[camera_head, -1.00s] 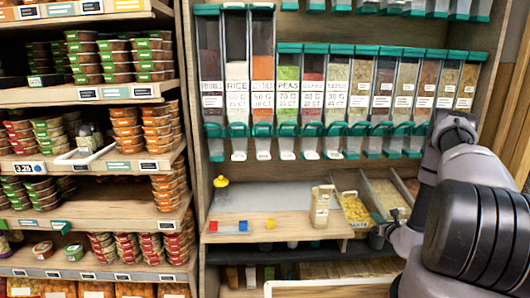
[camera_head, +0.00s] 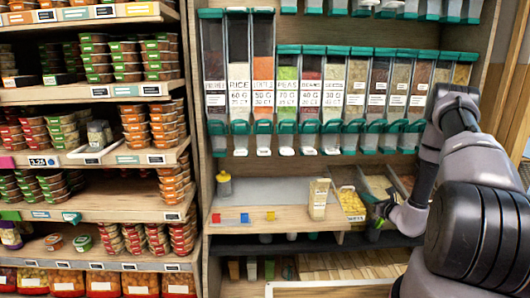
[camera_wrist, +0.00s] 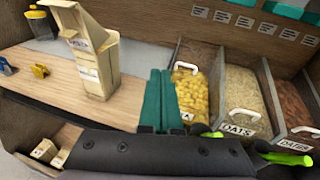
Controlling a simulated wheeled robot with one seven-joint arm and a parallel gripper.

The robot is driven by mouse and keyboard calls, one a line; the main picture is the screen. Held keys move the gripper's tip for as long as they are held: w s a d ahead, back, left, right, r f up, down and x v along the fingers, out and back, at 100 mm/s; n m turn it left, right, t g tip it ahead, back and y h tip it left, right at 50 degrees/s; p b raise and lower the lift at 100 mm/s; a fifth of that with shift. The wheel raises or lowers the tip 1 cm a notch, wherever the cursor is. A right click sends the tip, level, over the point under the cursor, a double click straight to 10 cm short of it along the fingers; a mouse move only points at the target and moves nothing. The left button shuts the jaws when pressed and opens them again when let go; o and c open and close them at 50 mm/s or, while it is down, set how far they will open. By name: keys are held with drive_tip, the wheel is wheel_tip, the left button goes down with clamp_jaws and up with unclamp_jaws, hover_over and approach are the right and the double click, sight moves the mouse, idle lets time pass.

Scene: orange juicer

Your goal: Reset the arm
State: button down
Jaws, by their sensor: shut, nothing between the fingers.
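My gripper (camera_wrist: 158,78) shows in the wrist view as two teal fingers pressed together, with nothing between them. In the head view my arm (camera_head: 470,170) comes in from the right and bends down to the gripper (camera_head: 379,211), which is low by the front of the open bins. In the wrist view the fingers appear between a pale carton (camera_wrist: 96,60) on the wooden counter and a bin of yellow pasta (camera_wrist: 190,92). My arm hides part of the bins on the right in the head view.
A row of clear dispensers (camera_head: 285,85) with teal lids stands above the counter (camera_head: 265,227). Oats (camera_wrist: 240,90) and dates (camera_wrist: 290,97) bins lie right. Stocked shelves (camera_head: 95,160) stand left.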

drive_tip(key=s+a+r+n+g+y, duration=0.2)
drive_tip(key=a+r+n+g+y, duration=0.35)
drive_tip(key=r, duration=0.75)
drive_tip(key=s+a+r+n+g+y, duration=0.25)
drive_tip(key=a+r+n, duration=0.45)
drive_tip(key=a+r, duration=0.45)
drive_tip(key=s+a+r+n+g+h, duration=0.25)
drive_tip(key=s+r+n, duration=0.35)
drive_tip(key=s, duration=0.4)
drive_tip(key=s+a+r+n+g+h, duration=0.1)
drive_tip(key=s+a+r+n+g, duration=0.3)
drive_tip(key=s+r, duration=0.45)
drive_tip(key=s+d+r+n+t+h, duration=0.2)
drive_tip(key=s+d+r+t+h, duration=0.1)
drive_tip(key=s, duration=0.3)
drive_tip(key=s+d+r+n+t+h, duration=0.3)
drive_tip(key=s, duration=0.4)
drive_tip(key=shift+s+d+n+h, duration=0.2)
drive_tip(key=shift+d+n+h, duration=0.1)
drive_tip(key=shift+n+h, duration=0.05)
